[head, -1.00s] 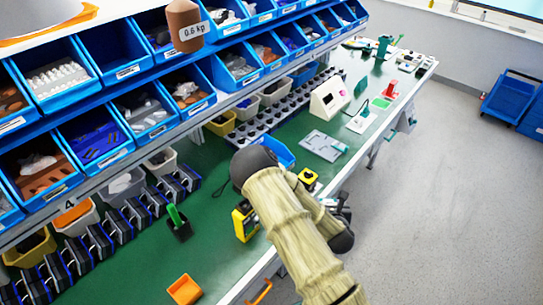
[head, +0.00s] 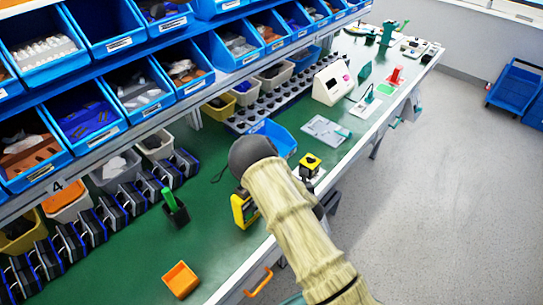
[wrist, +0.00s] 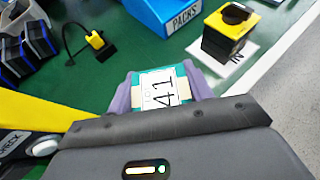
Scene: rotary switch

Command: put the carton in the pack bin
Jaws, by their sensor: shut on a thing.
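The carton (wrist: 160,90), teal with a white label reading "41", sits between the purple fingers of my gripper (wrist: 164,92) in the wrist view. My gripper is shut on it. In the head view my arm hides the carton and the fingers. The pack bin (wrist: 181,18) is a blue bin labelled "PACKS", ahead of the carton and apart from it in the wrist view. In the head view the pack bin (head: 281,140) stands on the green bench just beyond my arm, which partly covers it.
A yellow and black rotary switch (wrist: 230,28) stands on a white sheet right of the pack bin. A yellow device (head: 243,208) is beside my arm. An orange tray (head: 180,279) lies nearer on the bench. Shelves of blue bins (head: 147,85) overhang the left side.

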